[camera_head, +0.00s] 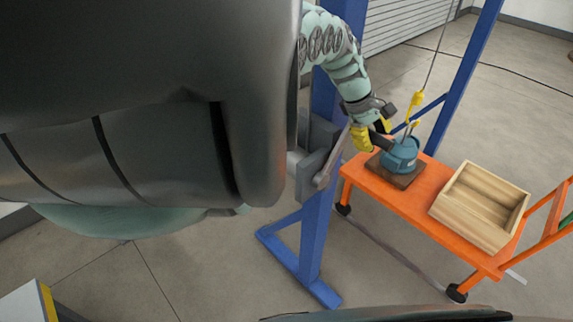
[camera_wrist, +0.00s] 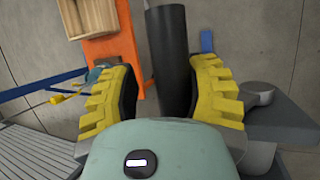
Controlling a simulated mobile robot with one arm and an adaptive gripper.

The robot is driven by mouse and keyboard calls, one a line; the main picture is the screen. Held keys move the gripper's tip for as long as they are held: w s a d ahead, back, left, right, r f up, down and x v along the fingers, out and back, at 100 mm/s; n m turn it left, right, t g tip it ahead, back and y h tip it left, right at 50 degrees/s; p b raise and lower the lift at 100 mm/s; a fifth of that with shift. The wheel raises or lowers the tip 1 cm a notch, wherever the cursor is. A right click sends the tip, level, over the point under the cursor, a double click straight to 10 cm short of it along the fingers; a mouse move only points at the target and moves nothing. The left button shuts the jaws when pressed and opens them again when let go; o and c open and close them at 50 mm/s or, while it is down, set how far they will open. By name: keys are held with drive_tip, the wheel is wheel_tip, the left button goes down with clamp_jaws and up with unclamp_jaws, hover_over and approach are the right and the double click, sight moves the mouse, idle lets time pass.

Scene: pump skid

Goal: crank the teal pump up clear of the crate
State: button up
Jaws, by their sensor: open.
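The teal pump (camera_head: 401,154) sits upright on a brown board (camera_head: 386,168) on the orange cart. A yellow hook (camera_head: 417,98) hangs on a cable just above it; I cannot tell whether it is engaged with the pump's yellow top piece. The open wooden crate (camera_head: 474,231) stands to the pump's right, apart from it. The winch (camera_head: 318,152) is on the blue post, with a grey crank arm and a dark handle (camera_wrist: 171,45). My gripper (camera_head: 374,133) is open around that handle, which lies between the yellow fingers (camera_wrist: 165,95) in the wrist view.
The orange cart (camera_head: 425,205) stands on wheels between the blue gantry posts (camera_head: 316,235), with an orange push rail at right. The floor in front is clear. A corner of a white and yellow object (camera_head: 30,304) shows at lower left.

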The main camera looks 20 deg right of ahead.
drive_tip(key=shift+o, duration=1.2)
